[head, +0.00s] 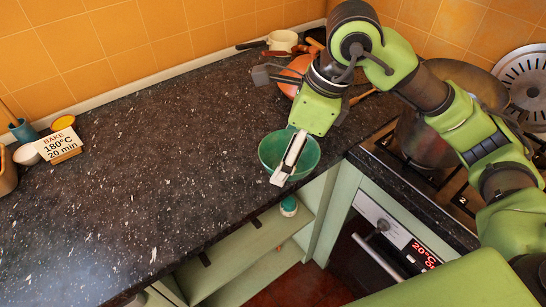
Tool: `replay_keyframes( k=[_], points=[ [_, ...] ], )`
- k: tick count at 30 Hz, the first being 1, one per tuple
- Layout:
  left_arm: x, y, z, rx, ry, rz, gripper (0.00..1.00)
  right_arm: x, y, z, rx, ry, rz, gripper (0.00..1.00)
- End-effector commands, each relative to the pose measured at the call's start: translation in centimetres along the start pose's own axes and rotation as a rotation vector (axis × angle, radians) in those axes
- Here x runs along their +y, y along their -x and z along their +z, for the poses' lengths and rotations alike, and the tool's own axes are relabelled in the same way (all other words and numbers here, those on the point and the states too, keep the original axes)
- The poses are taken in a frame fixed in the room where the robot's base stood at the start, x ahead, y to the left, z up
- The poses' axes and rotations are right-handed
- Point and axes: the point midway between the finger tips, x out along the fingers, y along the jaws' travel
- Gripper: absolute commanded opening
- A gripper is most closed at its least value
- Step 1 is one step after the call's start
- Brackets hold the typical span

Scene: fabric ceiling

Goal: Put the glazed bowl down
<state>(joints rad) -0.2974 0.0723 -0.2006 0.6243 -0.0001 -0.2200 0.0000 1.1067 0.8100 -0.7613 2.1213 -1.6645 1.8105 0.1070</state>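The green glazed bowl (271,151) is near the front edge of the dark speckled counter (150,195), at the inner corner by the stove. I cannot tell whether it rests on the counter or is held just above it. My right gripper (283,172) reaches down over the bowl from above. Its pale finger crosses the bowl's inside and its tip passes the near rim. The fingers are seen edge-on, so their gap and any grip on the rim are hidden. My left gripper is not in view.
A stove with pans (428,140) and an oven (385,235) stand right. An orange pan (297,68) and a cream pot (283,40) are behind my arm. A sign (58,146) and small cups stand far left. The counter's middle is clear. Open shelves (245,255) lie below.

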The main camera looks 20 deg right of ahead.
Motion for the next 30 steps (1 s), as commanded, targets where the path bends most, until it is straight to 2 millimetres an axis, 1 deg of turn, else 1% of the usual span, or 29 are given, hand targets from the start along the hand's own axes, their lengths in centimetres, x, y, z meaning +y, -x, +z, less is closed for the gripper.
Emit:
replay_keyframes(
  k=[3,6,9,12,16,19,26,27,30],
  points=[
    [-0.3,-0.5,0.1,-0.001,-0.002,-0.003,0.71,-0.1,0.0,0.6,-0.003,-0.222,-0.075,0.54],
    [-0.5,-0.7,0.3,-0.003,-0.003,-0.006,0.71,-0.3,0.2,0.9,-0.003,-0.391,-0.127,0.54],
    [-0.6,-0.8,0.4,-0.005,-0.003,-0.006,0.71,-0.5,0.4,1.1,-0.001,-0.518,-0.169,0.54],
    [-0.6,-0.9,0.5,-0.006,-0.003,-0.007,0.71,-0.6,0.5,1.1,0.000,-0.598,-0.193,0.54],
    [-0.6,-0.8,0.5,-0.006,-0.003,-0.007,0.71,-1.4,0.1,1.3,0.001,-0.642,-0.203,0.54],
    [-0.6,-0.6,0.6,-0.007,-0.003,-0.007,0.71,-3.0,-0.9,1.6,0.006,-0.650,-0.200,0.54],
    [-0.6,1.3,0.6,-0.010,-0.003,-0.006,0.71,-8.3,-3.6,2.9,0.006,-0.649,-0.202,0.54],
    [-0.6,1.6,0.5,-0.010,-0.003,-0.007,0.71,-9.3,-4.1,3.1,0.007,-0.649,-0.204,0.54],
    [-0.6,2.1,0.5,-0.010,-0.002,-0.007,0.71,-10.7,-6.5,2.9,0.009,-0.645,-0.203,0.54]
  ],
)
